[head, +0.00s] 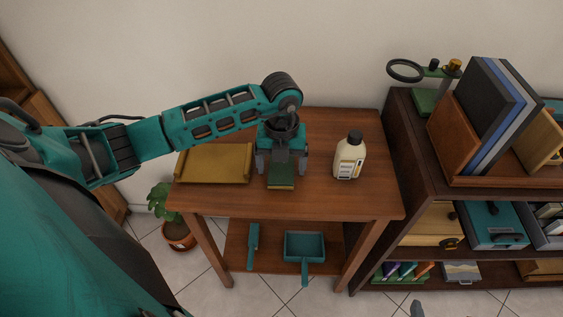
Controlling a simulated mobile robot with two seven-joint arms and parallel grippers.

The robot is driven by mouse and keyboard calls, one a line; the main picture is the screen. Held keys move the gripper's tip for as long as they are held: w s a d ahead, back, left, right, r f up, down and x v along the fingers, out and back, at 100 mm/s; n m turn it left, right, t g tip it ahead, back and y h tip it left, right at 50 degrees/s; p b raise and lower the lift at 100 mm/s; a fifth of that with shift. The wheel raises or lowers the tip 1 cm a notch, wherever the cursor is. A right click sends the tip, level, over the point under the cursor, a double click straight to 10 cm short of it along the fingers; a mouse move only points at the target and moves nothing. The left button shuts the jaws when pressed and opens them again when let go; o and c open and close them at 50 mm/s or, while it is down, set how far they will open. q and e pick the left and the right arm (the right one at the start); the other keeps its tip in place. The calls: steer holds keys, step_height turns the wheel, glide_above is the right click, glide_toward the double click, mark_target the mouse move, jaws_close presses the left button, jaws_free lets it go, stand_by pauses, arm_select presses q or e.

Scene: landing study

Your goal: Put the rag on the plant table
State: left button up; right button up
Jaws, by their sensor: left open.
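A dark green folded cloth, which looks like the rag (281,183), lies on the wooden table (330,202). My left gripper (281,165) is above it, pointing down, with its grey fingers apart on either side of the rag's far part. The gripper hides the rag's far end. I cannot tell whether the fingers touch it. A potted plant (178,232) stands on the floor by the table's left side; no other table with a plant shows. A small grey tip at the bottom edge may be my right gripper (417,309); its jaws do not show.
A yellow tray (213,176) lies left of the rag, and a cream bottle (348,160) with a black cap stands to the right. The lower shelf holds a brush (253,246) and a dustpan (304,247). A dark bookcase (400,125) stands close at the right.

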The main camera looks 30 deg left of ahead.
mark_target(281, 167)
arm_select(q)
step_height(281, 167, up, 12)
steer(key=p, duration=0.1)
steer(key=shift+r, duration=0.15)
arm_select(e)
steer(key=shift+s+d+r, duration=0.2)
steer(key=shift+d+r, duration=0.1)
steer(key=shift+d, duration=0.1)
